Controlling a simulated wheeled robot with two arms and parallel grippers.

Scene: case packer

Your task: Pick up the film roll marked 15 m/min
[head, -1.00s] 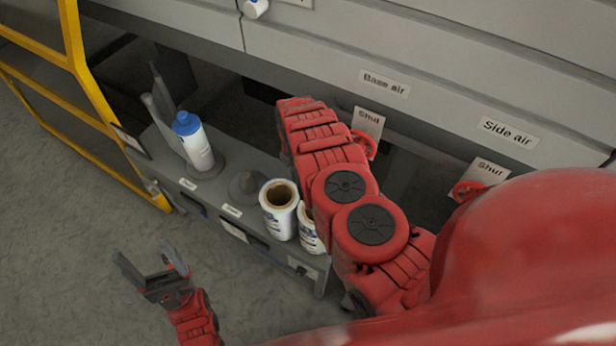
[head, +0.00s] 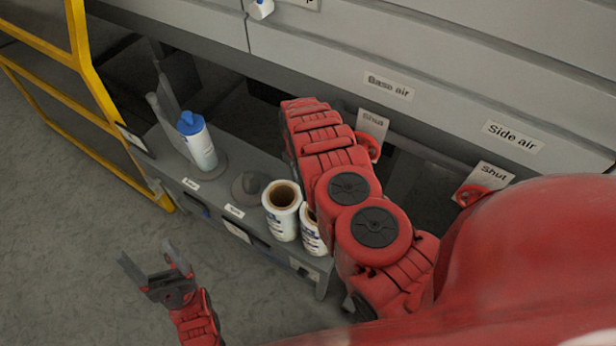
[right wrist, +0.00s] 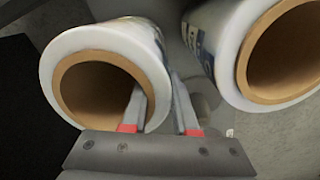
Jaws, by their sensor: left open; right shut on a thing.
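Two white film rolls with brown cores stand side by side on the grey shelf in the head view: one in clear sight (head: 283,212), the other (head: 312,232) partly behind my right arm. The right wrist view shows two rolls close up, a left one (right wrist: 110,42) and a right one (right wrist: 225,40). My right gripper (right wrist: 157,92) is shut on the left one's wall, one finger inside its core and one outside, between the rolls. Their markings are not readable. My right gripper is hidden in the head view. My left gripper (head: 147,260) is open and empty above the floor.
A white container with a blue top (head: 200,145) stands on the shelf, with a bare grey round holder (head: 248,187) between it and the rolls. A yellow frame (head: 95,85) borders the left. Red handles (head: 370,146) sit under the grey machine panel.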

